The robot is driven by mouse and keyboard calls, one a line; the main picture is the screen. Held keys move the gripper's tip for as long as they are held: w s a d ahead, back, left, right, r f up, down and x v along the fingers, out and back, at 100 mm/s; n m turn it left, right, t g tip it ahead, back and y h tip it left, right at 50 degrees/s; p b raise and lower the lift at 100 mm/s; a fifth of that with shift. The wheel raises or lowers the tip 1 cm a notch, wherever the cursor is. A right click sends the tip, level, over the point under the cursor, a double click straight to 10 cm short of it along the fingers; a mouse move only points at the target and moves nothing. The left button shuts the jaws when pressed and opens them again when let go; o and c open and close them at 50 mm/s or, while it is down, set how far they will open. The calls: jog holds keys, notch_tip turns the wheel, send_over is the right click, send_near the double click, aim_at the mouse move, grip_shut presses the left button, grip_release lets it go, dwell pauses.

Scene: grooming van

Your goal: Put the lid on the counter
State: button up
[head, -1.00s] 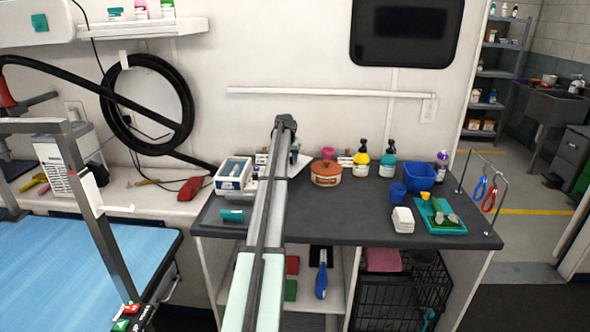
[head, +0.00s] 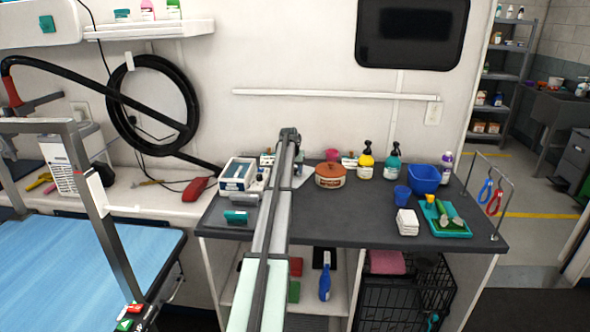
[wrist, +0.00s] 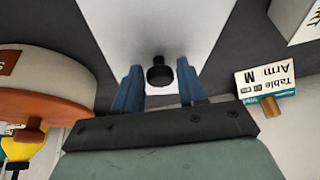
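In the wrist view, my gripper (wrist: 158,84) is open, with its two blue fingers spread on either side of a small black knob (wrist: 160,74). Gaps show between the knob and both fingers. The knob appears over a pale, flat-looking piece (wrist: 155,25); I cannot tell for sure that this is the lid. In the head view my arm hides most of this spot and my fingers. A round orange-topped pot (head: 330,177) stands on the dark counter (head: 345,229) just right of my arm; it also shows at the left of the wrist view (wrist: 45,95).
Left of my arm are a white box (head: 237,175) and a teal item (head: 236,217). Pump bottles (head: 365,167), a blue bin (head: 424,179), a white stack (head: 407,222) and a teal tray (head: 446,225) occupy the right. The counter's front middle is clear.

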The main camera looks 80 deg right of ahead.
jog(key=shift+o, duration=1.3)
jog(key=shift+r, duration=0.1)
jog(key=v, duration=1.2)
